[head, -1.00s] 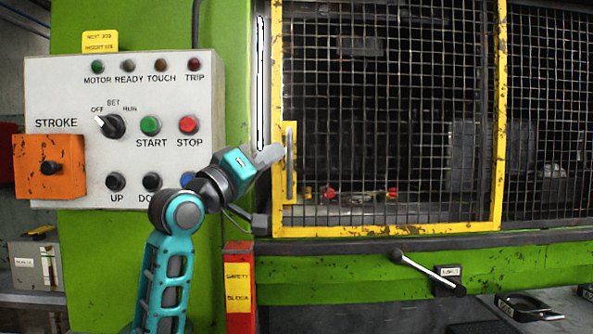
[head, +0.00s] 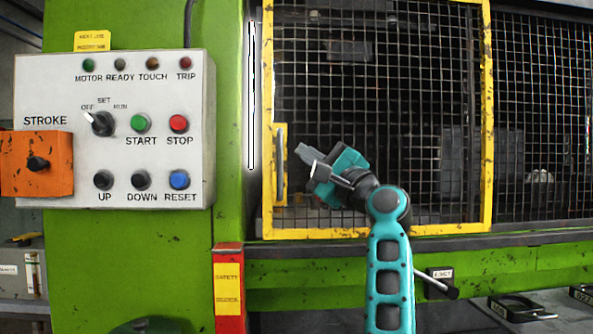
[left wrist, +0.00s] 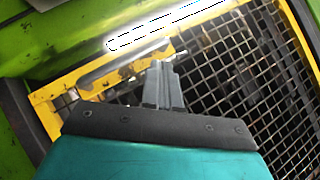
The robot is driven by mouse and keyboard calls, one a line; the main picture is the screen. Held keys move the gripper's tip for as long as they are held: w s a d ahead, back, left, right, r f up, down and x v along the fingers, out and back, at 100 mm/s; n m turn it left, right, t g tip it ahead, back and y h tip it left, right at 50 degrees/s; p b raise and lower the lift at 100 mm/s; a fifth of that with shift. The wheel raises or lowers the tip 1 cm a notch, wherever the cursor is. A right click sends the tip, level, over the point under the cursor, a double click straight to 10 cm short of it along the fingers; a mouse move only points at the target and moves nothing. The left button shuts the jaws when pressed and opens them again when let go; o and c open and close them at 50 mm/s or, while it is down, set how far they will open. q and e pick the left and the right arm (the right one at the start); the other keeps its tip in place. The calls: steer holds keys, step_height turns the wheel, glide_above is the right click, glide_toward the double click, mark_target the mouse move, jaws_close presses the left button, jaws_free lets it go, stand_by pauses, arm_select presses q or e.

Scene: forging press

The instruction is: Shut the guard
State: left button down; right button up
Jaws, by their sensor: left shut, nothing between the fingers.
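The guard is a black mesh panel in a yellow frame (head: 376,234), in front of the dark press opening. Its upright handle (head: 281,165) is on a yellow plate at the frame's left side. The handle also shows in the left wrist view (left wrist: 122,62), with the guard's yellow frame (left wrist: 58,88). My left gripper (head: 302,154) is shut and empty, just right of the handle in the head view, with its fingertips pointing left toward it. In the left wrist view its fingers (left wrist: 160,72) are together near the handle; contact cannot be told. My right gripper is out of view.
A control panel (head: 60,90) with buttons and an orange box (head: 36,164) is on the green post at left. A bright vertical strip (head: 251,95) runs beside the guard. A red safety block (head: 228,250) stands below. A lever (head: 436,285) is partly behind my arm.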

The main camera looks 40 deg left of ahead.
arm_select(q)
steer(key=w+d+f+n+h, duration=0.2)
steer(key=d+n+h, duration=0.3)
steer(key=d, duration=0.4)
glide_toward(297, 165)
steer(key=s+a, duration=0.4)
steer(key=a, duration=0.1)
steer(key=shift+r+t, duration=0.2)
steer(key=shift+t, duration=0.1)
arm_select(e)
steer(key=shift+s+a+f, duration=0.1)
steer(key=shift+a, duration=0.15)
